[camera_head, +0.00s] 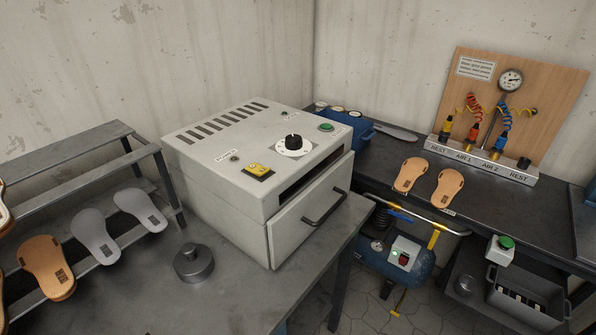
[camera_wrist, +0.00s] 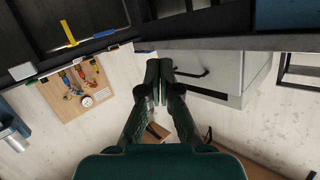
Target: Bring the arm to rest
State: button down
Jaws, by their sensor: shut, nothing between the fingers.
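My gripper (camera_wrist: 159,72) shows only in the wrist view. Its two dark green fingers are together at the tips, with nothing held between them. The wrist view is upside down, with the tables at the top and the wall below. The fingertips overlap the near edge of the grey oven box (camera_wrist: 220,75) in that picture; I cannot tell the distance between them. No part of my arm or gripper shows in the head view.
The oven (camera_head: 235,150) stands on a grey table beside a round weight (camera_head: 194,264). A sole rack (camera_head: 85,145) is at left. The right bench (camera_head: 370,165) carries two tan soles (camera_head: 411,175) and an air-hose board (camera_head: 550,100). A compressor (camera_head: 420,262) stands below.

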jog(key=s+d+r+h, duration=0.1)
jog(key=s, duration=0.9)
jog(key=s+d+r+n, duration=0.1)
jog(key=s, duration=1)
jog(key=shift+d+r+h, duration=0.15)
jog(key=shift+d+h, duration=0.25)
